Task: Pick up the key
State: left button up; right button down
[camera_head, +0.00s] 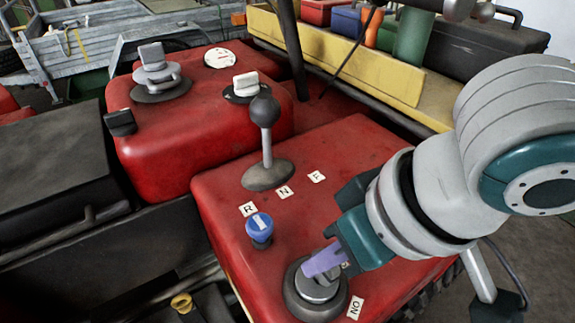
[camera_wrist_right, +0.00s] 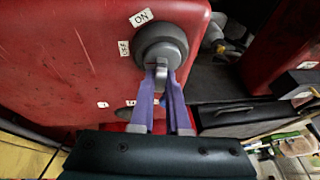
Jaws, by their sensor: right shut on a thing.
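The grey key (camera_head: 322,290) sits at the round dark-grey ignition switch (camera_head: 297,303) on the front red panel, beside the "ON" label. In the right wrist view the key (camera_wrist_right: 162,68) shows between the fingertips, in front of the round switch (camera_wrist_right: 160,42). My right gripper (camera_head: 322,264) reaches in from the right, with its purple fingers shut on the key. The fingers partly hide the key in the head view. I cannot tell whether the key is clear of the switch. My left gripper is not in view.
A blue knob (camera_head: 260,229) and a black-balled lever (camera_head: 265,128) stand close by on the panel (camera_head: 340,150). A second red box (camera_head: 185,140) with grey and white knobs lies behind. A yellow shelf (camera_head: 350,62) with boxes runs along the back.

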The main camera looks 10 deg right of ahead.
notch_tip(320, 180, up, 20)
jog(key=p, duration=0.5)
